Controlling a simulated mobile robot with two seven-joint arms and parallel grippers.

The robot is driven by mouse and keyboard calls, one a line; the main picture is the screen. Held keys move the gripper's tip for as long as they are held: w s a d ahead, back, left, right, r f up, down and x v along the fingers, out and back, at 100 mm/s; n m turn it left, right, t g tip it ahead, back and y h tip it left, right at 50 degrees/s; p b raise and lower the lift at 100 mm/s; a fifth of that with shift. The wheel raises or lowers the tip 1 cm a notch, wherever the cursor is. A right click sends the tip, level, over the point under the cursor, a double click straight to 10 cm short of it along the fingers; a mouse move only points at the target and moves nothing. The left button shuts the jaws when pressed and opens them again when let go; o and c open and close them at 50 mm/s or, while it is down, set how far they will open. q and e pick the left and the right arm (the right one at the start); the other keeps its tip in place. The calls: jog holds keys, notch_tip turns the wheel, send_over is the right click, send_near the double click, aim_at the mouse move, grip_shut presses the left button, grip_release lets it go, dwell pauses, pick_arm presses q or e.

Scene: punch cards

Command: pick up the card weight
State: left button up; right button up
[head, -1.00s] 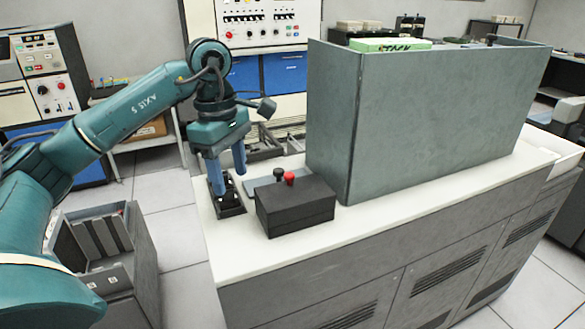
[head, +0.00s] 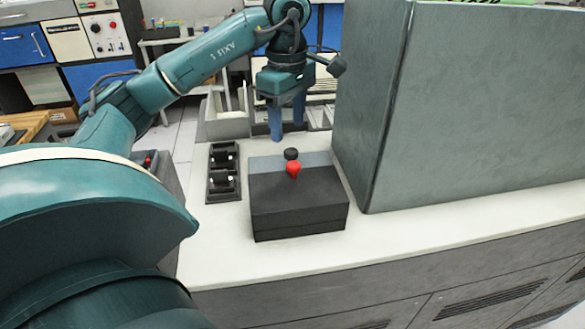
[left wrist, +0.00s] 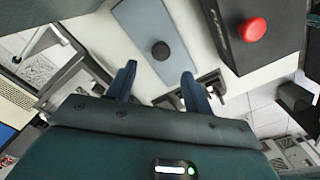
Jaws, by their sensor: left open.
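The card weight looks to be the flat grey-blue plate (head: 263,164) with a round black knob (head: 291,154). It lies on the white counter top, partly hidden in the head view by a black box. In the left wrist view the plate (left wrist: 143,25) shows whole enough, its knob (left wrist: 160,50) ahead of the fingers. My left gripper (head: 287,135) is open and empty, pointing down, just behind the plate in the head view. Its fingertips (left wrist: 159,72) straddle the line of the knob in the left wrist view, apart from it. My right gripper is not in view.
The black box (head: 298,207) with a red knob (head: 293,170) stands close in front of the plate. A dark two-part rack (head: 223,172) lies to the left. A tall grey panel (head: 455,110) rises at right. The white counter's front strip (head: 270,258) is clear.

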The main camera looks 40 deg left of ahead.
aim_at(291, 151)
pick_arm(q)
jog(key=f, duration=0.5)
jog(key=f+p, duration=0.1)
jog(key=f, duration=0.1)
jog(key=shift+d+f, duration=0.2)
jog(key=shift+d, duration=0.1)
jog(key=shift+c, duration=0.2)
jog(key=shift+w, duration=0.1)
grip_shut()
